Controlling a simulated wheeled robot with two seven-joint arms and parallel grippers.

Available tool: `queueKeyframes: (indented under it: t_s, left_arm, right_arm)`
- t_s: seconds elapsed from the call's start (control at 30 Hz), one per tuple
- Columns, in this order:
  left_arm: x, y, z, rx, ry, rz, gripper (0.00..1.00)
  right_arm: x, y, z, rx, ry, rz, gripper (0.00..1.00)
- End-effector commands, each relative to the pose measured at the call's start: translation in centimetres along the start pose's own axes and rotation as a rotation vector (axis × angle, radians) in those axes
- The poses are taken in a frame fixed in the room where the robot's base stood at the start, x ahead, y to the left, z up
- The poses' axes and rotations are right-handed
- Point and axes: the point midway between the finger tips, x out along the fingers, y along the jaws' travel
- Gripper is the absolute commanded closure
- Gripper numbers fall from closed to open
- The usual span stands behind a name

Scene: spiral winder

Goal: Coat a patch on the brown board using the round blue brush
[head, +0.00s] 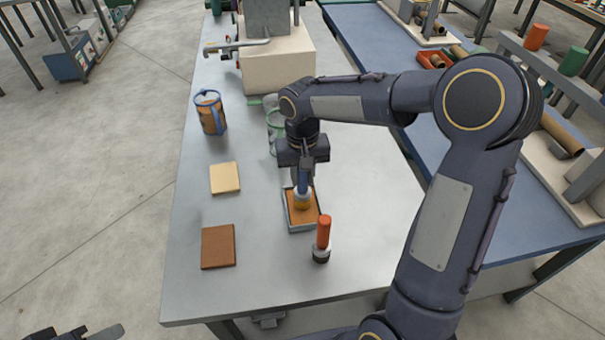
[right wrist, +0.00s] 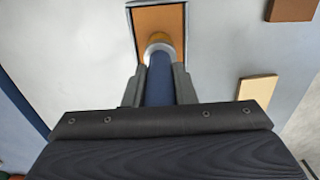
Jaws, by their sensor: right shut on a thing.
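My right gripper (head: 304,168) points down and is shut on the blue handle of the round brush (head: 304,183). The brush stands about upright with its yellowish head over or in a shallow grey-rimmed tray (head: 289,218) with an orange-brown inside; I cannot tell if the bristles touch. In the right wrist view the blue handle (right wrist: 159,82) sits between the fingers (right wrist: 160,80). The brown board (head: 218,246) lies flat to the left of the tray, with no coated patch visible; it also shows in the right wrist view (right wrist: 292,10). My left gripper (head: 75,334) is partly seen at the bottom left edge.
A tan board (head: 225,178) lies beyond the brown one. A blue-handled jug (head: 210,113) stands farther back. An orange-handled tool (head: 322,238) stands upright just in front of the tray. A machine (head: 278,65) fills the table's back. The front of the table (head: 270,284) is clear.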

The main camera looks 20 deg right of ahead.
Motion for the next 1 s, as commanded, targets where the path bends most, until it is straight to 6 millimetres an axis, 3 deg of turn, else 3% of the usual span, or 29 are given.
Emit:
queueKeyframes:
  t_s: [0.1,0.7,1.0]
  left_arm:
    - [-1.0,0.5,-0.5,0.000,0.000,0.000,0.64]
    - [-4.1,1.9,-2.1,0.000,0.000,0.000,0.64]
    - [-4.1,1.9,-2.1,0.000,0.000,0.000,0.64]
  right_arm:
    - [-1.5,0.0,0.0,0.000,0.002,0.000,0.99]
    - [-6.3,0.0,0.0,0.000,0.003,-0.001,0.99]
    - [-6.3,0.0,0.0,0.000,0.003,-0.001,0.99]
